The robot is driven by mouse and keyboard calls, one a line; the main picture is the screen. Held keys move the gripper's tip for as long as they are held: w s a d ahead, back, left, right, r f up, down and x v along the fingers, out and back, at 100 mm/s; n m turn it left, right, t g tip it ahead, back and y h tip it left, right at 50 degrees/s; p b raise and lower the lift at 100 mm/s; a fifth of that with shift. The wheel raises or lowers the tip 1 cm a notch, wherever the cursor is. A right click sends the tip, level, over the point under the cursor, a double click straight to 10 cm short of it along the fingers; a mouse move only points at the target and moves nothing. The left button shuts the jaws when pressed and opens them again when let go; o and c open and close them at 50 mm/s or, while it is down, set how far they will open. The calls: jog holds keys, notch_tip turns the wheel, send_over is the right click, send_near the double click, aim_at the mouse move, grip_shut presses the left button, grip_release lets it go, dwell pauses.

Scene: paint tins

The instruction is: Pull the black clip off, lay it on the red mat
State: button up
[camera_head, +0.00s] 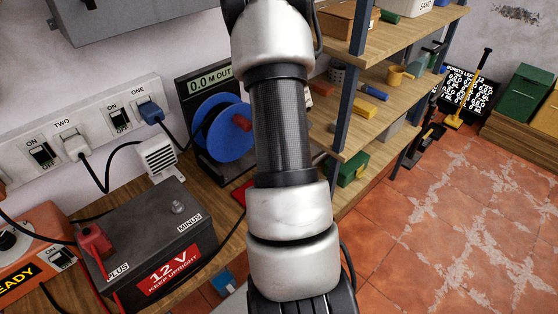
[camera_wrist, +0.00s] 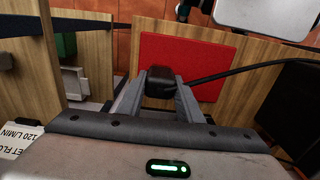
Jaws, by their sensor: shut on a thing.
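My gripper (camera_wrist: 160,92) is shut on the black clip (camera_wrist: 160,76) in the wrist view. A black cable (camera_wrist: 232,68) runs from the clip to the right. The red mat (camera_wrist: 190,50) lies on the wooden bench just beyond the clip, which overlaps the mat's near left part in the picture; I cannot tell how high the clip is above it. In the head view my arm hides the gripper and clip, and only a corner of the red mat (camera_head: 240,191) shows. The 12 V battery (camera_head: 130,225) has a bare MINUS post (camera_head: 178,207) and a red clip (camera_head: 95,240) at PLUS.
A blue reel (camera_head: 222,130) and a display (camera_head: 208,84) stand behind the mat. A white vented box (camera_head: 158,157) is behind the battery. An orange charger (camera_head: 35,245) is at left. Shelves (camera_head: 350,140) stand right of my arm. The mat's visible surface looks bare.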

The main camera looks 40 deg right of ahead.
jog(key=shift+f+b, duration=0.55)
jog(key=shift+f, duration=0.15)
jog(key=o, duration=1.2)
notch_tip(320, 180, up, 18)
jog(key=shift+f+p, duration=0.25)
jog(key=shift+p, duration=0.25)
